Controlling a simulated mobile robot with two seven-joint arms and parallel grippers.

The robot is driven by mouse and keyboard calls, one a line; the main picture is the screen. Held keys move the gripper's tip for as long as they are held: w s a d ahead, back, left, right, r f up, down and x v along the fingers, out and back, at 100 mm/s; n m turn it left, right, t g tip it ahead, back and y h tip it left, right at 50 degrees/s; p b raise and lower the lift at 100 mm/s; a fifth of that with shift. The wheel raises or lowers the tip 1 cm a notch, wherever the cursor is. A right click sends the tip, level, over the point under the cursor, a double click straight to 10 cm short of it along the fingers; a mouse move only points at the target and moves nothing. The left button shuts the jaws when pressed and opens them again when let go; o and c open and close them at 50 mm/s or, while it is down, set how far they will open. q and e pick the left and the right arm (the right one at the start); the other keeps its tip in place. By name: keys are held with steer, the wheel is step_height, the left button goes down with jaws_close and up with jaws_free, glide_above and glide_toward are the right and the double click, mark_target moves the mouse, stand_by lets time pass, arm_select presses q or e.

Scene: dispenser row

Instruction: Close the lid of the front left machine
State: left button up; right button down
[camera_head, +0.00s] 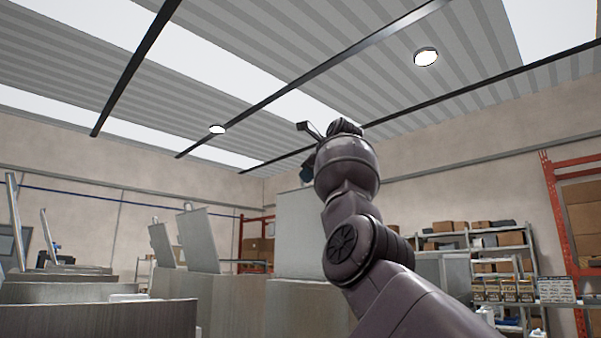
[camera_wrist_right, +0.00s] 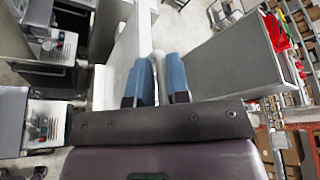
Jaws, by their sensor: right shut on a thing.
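A tall grey lid (camera_head: 300,235) stands raised, slightly tilted, on a grey machine (camera_head: 290,305) at the middle of the head view. My right arm rises in front of it and hides its right part. My right gripper (camera_head: 306,172) is at the lid's top edge, mostly hidden behind my wrist. In the right wrist view my right gripper (camera_wrist_right: 157,92) has its two blue fingers shut on a narrow pale piece, which appears to be the lid's edge. I cannot tell from these frames which machine is the front left one. My left gripper is out of view.
Two more raised lids (camera_head: 200,240) stand left of the middle. Narrow upright panels (camera_head: 15,220) stand farther left. A grey machine body (camera_head: 100,318) fills the lower left. Shelves with boxes (camera_head: 480,250) and an orange rack (camera_head: 557,220) stand at the right.

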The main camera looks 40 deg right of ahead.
steer(key=d, duration=0.3)
steer(key=shift+w+f, duration=0.15)
steer(key=shift+f, duration=0.05)
steer(key=c, duration=1.4)
jaws_free()
steer(key=shift+c, duration=0.2)
steer(key=shift+o, duration=1.4)
steer(key=shift+d+f, duration=0.1)
steer(key=shift+d, duration=0.2)
steer(key=shift+a, duration=0.15)
steer(key=shift+s, duration=0.2)
